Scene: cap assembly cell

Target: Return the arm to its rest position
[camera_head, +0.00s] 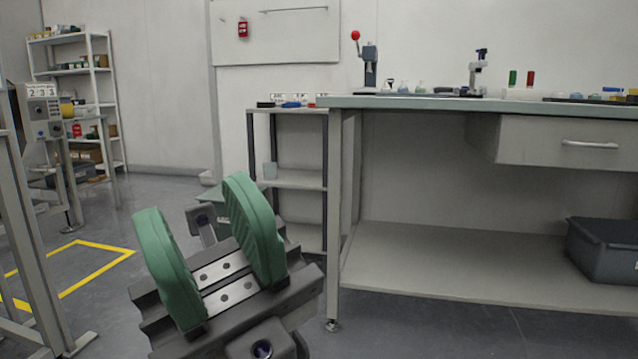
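My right gripper (198,205) is large in the foreground at the lower left of the head view. Its two green padded fingers point up and stand wide apart. The gap between them is empty, and I see the metal plate with screws at its base. It touches nothing that I can see. My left gripper is not in view.
A workbench (480,103) with a drawer (570,141) and lower shelf stands at the right, a grey bin (605,250) on that shelf. A small shelf rack (295,179) adjoins it. Yellow lines (95,281) mark open floor at the left.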

